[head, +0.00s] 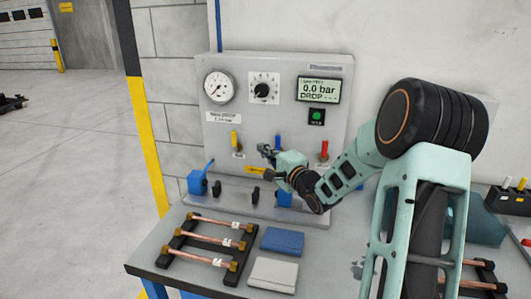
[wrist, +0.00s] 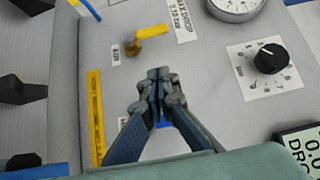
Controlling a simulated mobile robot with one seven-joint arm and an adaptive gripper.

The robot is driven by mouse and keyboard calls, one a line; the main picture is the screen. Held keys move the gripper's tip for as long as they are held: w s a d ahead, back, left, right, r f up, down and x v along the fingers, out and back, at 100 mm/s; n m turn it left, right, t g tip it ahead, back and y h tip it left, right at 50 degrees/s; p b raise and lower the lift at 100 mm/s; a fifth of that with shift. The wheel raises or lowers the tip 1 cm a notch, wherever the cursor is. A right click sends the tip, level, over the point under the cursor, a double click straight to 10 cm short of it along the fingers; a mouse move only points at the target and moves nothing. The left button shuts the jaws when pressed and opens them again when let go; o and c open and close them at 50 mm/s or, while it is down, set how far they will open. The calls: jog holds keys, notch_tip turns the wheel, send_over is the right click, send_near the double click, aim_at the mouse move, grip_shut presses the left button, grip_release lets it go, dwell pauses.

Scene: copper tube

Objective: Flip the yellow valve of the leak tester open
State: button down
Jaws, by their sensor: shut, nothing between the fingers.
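The leak tester is an upright grey panel (head: 290,75) at the back of the bench. Its yellow valve (head: 234,140) is at the lower left of the panel, with the lever standing upright. In the wrist view the yellow lever (wrist: 152,32) extends right from a brass body, above my fingertips. My gripper (head: 264,149) is in front of the lower panel, right of the yellow valve. In the wrist view my gripper (wrist: 160,75) is shut and empty, apart from the yellow lever. It partly hides a blue valve lever (wrist: 163,122).
A red-orange valve (head: 323,150) is at the right of the row. A gauge (head: 219,87), knob (head: 264,88) and display (head: 319,90) reading 0.0 bar are above. A blue clamp (head: 197,181) stands lower left. A rack of copper tubes (head: 208,241) lies in front.

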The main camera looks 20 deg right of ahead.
aim_at(234, 142)
jog(key=w+a, duration=0.5)
jog(key=w, duration=0.2)
jog(key=shift+w+r+p, duration=0.1)
jog(key=shift+r+p, duration=0.05)
jog(key=shift+p, duration=0.25)
jog(key=shift+n+g, duration=0.3)
